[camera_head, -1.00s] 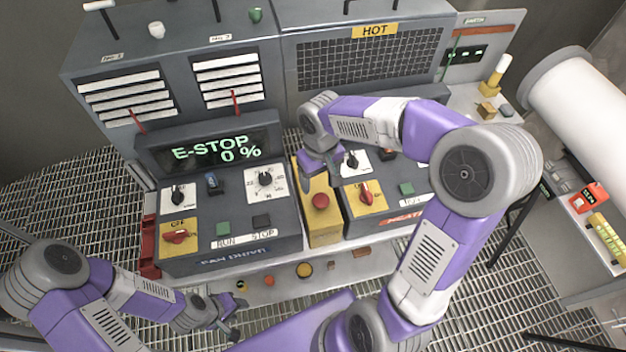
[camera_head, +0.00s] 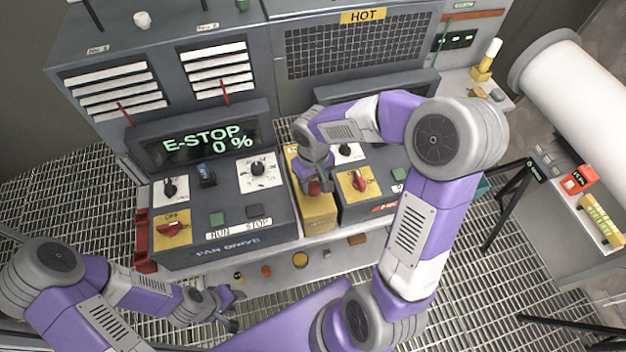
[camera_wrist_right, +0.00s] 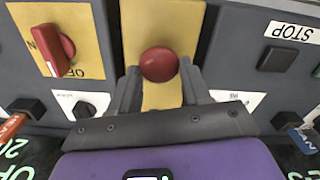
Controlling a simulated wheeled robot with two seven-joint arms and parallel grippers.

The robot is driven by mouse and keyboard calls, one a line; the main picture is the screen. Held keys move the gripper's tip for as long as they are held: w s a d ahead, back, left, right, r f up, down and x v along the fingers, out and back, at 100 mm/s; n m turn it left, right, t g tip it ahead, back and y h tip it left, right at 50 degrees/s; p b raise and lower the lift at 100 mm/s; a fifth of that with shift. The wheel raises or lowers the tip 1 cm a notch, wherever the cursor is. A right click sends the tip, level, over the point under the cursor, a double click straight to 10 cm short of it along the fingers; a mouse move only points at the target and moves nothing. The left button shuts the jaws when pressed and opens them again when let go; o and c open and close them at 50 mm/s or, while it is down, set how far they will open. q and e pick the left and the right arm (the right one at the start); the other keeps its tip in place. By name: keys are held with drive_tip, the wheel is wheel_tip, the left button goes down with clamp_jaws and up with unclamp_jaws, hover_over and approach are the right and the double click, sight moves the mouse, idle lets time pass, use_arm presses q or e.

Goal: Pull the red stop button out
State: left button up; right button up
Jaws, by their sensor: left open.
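The red stop button (camera_head: 315,187) sits on a yellow box (camera_head: 318,216) between two grey control panels. In the right wrist view the round red button (camera_wrist_right: 159,64) shows at the fingertips of my right gripper (camera_wrist_right: 160,78). The fingers are apart, one on each side of the button; I cannot tell whether they touch it. In the head view my right gripper (camera_head: 317,184) points down over the button and partly hides it. My left gripper (camera_head: 236,308) is open and empty at lower left, in front of the bench. The display (camera_head: 207,138) reads E-STOP 0 %.
The fan drive panel (camera_head: 228,235) stands left of the yellow box, with a red switch (camera_head: 172,229), knobs and buttons. Another panel with a red switch (camera_head: 361,184) stands close on the right. Small coloured pieces lie on the shelf in front.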

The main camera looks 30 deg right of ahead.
sight(313, 185)
clamp_jaws()
drive_tip(key=shift+r+p, duration=0.35)
drive_tip(key=shift+r, duration=0.55)
drive_tip(key=shift+w, duration=0.1)
drive_tip(key=o, duration=0.6)
unclamp_jaws()
drive_tip(key=shift+f, duration=0.1)
drive_tip(key=shift+o, duration=0.2)
wheel_tip(313, 185, up, 8)
drive_tip(key=shift+f, duration=0.15)
